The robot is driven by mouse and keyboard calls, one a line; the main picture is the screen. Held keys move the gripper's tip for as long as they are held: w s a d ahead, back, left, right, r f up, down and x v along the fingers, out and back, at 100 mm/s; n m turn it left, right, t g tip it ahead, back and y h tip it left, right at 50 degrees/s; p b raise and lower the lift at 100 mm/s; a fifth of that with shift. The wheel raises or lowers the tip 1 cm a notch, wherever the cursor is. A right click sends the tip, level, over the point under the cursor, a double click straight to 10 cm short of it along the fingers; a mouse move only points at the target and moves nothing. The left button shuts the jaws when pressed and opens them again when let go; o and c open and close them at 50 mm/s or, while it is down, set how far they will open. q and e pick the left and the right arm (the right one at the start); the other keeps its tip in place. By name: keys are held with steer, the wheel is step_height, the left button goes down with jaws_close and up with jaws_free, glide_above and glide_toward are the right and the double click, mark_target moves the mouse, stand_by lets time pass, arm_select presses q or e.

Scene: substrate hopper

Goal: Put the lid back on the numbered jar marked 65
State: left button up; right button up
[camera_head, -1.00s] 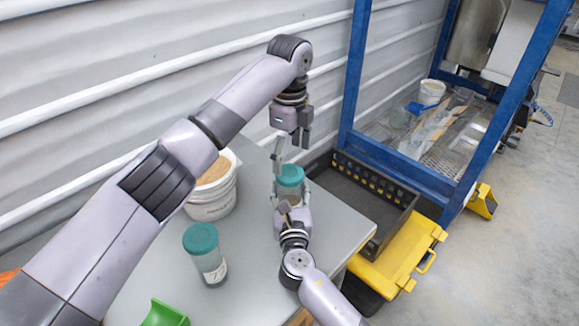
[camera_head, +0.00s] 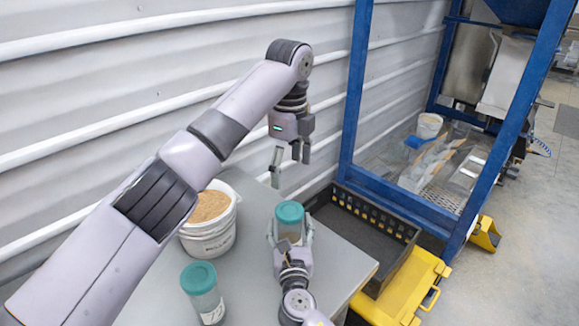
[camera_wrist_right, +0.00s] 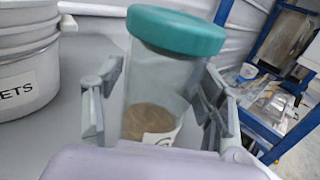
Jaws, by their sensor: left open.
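A clear jar (camera_head: 289,235) with a teal lid (camera_head: 289,211) stands near the table's middle. In the right wrist view the jar (camera_wrist_right: 155,95) has brown contents, and its teal lid (camera_wrist_right: 177,31) sits on its mouth. Its label is mostly hidden, so I cannot read the number. My right gripper (camera_head: 291,238) is shut on the jar's sides, also in the right wrist view (camera_wrist_right: 160,110). My left gripper (camera_head: 291,168) is open and empty above the lid, apart from it.
Another teal-lidded jar (camera_head: 203,290) stands at front left. A white bucket (camera_head: 208,240) of pellets is behind it. A black crate (camera_head: 400,262), a yellow case (camera_head: 405,290) and a blue frame (camera_head: 352,120) lie to the right.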

steer(key=shift+o, duration=0.5)
steer(key=shift+s, duration=0.1)
steer(key=shift+s, duration=0.3)
steer(key=s, duration=1.1)
steer(key=shift+d, duration=0.4)
steer(key=shift+s, duration=0.1)
